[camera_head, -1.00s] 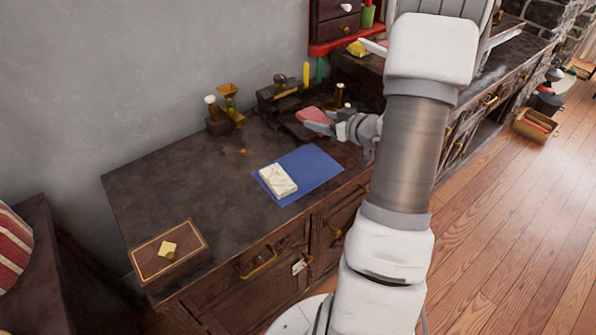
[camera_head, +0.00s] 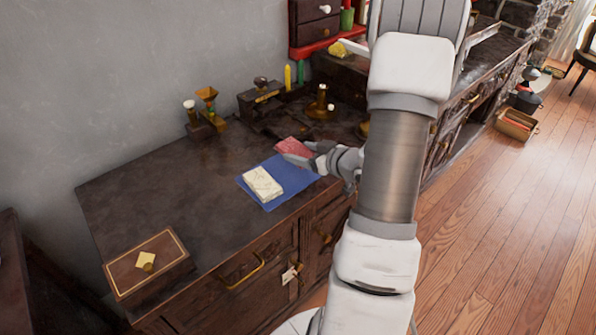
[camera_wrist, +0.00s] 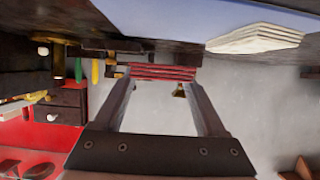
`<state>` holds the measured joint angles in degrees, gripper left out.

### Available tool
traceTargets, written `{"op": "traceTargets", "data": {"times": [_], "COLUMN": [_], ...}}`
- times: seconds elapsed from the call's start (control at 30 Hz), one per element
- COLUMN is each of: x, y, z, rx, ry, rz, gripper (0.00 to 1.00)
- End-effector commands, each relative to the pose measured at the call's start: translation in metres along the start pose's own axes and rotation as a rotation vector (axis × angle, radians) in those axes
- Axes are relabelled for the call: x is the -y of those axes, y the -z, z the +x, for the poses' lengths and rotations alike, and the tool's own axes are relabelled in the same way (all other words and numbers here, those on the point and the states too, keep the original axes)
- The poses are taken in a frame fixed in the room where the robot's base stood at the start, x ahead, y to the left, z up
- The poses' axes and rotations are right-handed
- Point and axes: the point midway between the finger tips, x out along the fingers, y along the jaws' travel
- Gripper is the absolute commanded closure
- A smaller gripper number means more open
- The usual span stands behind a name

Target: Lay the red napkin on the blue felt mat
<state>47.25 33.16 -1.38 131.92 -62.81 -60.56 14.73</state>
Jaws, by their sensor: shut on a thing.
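The red napkin (camera_head: 292,146) is a folded flat stack, held at the tips of my gripper (camera_head: 308,156). In the wrist view, which looks upside down, the napkin (camera_wrist: 162,73) sits between the two fingers, with its layered edge showing. The blue felt mat (camera_head: 302,178) lies on the dark cabinet top. My gripper with the napkin is at the mat's back right part in the head view. Whether the napkin touches the mat cannot be told there; in the wrist view a gap shows between it and the mat (camera_wrist: 170,15).
A cream folded cloth or packet (camera_head: 263,185) lies on the mat's left part. A wooden box (camera_head: 148,265) stands at the front left. A brass grinder-like item (camera_head: 207,112), a dark block (camera_head: 262,98) and a brass candlestick (camera_head: 321,103) stand behind.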

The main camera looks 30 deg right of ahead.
Motion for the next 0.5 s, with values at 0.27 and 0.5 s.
{"op": "traceTargets", "data": {"times": [0.27,0.5], "x": [0.008,0.008], "y": [-0.018,-0.041], "z": [0.013,0.023], "rx": [0.002,0.000], "ry": [0.000,0.000], "rz": [0.003,0.000], "gripper": [0.81,0.81]}}
